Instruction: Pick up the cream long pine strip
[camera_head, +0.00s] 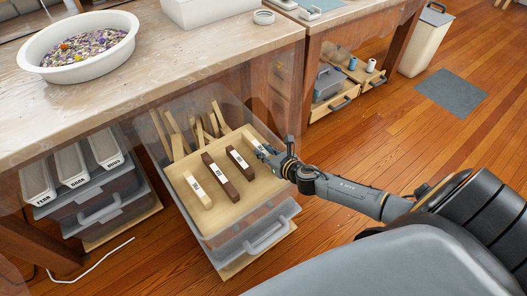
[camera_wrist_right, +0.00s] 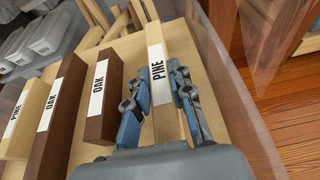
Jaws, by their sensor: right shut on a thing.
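The cream long pine strip (camera_wrist_right: 156,51) carries a white PINE label and lies at the right end of a row of strips in an open drawer (camera_head: 215,232). My right gripper (camera_head: 268,151) reaches into the drawer from the right. In the right wrist view its fingers (camera_wrist_right: 158,82) stand on both sides of the pine strip, shut on it. In the head view the gripper hides part of this strip. Two dark brown OAK strips (camera_head: 214,166) (camera_head: 240,163) lie to its left, and a shorter cream PINE strip (camera_head: 197,190) lies farther left. My left gripper is not in view.
Several loose strips (camera_head: 173,133) stand at the back of the drawer. The drawer's clear side wall rises close to the right gripper. The tabletop (camera_head: 170,62) overhangs behind, with a white bowl (camera_head: 80,68) on it. Another drawer with labelled trays (camera_head: 72,164) is at left.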

